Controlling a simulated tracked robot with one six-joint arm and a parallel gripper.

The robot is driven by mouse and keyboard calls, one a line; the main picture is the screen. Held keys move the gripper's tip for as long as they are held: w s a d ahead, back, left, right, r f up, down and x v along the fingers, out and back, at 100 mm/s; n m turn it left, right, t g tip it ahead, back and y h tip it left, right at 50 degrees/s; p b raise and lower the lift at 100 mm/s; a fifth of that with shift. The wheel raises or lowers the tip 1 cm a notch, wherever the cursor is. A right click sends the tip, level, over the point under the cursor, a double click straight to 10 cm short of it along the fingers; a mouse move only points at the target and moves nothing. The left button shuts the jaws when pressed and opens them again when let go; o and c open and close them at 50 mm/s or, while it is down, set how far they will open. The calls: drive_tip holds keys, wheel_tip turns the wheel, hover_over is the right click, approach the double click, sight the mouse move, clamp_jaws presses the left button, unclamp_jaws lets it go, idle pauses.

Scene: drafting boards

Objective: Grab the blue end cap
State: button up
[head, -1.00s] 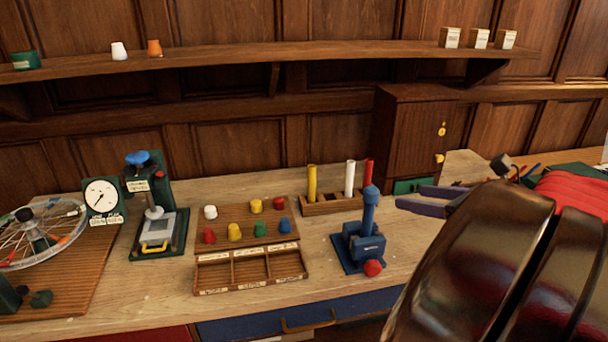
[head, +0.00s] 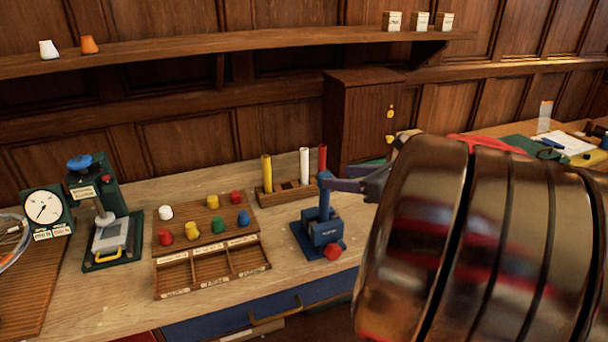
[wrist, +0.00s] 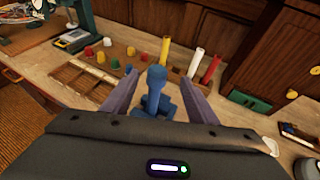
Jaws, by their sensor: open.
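The blue end cap (head: 243,218) stands at the right end of the front row of caps on a wooden board. In the wrist view the small blue cap (wrist: 128,69) shows just left of the left finger's tip. My gripper (wrist: 159,79) is open, its two purple fingers apart with nothing held. In the wrist view a blue press-like device (wrist: 157,95) appears between the fingers, but its depth relative to them is unclear. In the head view my gripper is to the right of the blue cap, overlapping the blue device (head: 322,230), with its tips partly hard to make out.
Green (head: 218,223), yellow, red and white caps stand close around the blue one. An empty three-compartment tray (head: 210,268) lies in front. A rack with yellow, white and red tubes (head: 304,168) stands behind. A dial gauge stand (head: 108,230) is at left.

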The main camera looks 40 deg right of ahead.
sight(327, 174)
drive_tip(key=shift+w+f, duration=0.15)
drive_tip(key=shift+w, duration=0.25)
drive_tip(key=shift+w+a, duration=0.1)
drive_tip(key=shift+x, duration=2.5)
drive_tip(key=shift+a, duration=0.15)
drive_tip(key=shift+c, duration=0.7)
drive_tip(key=c, duration=1)
drive_tip(key=shift+o, duration=0.2)
drive_tip(key=shift+r, duration=0.3)
wheel_tip(327, 174, up, 10)
drive_tip(key=shift+f, duration=0.1)
drive_tip(key=shift+c, duration=0.7)
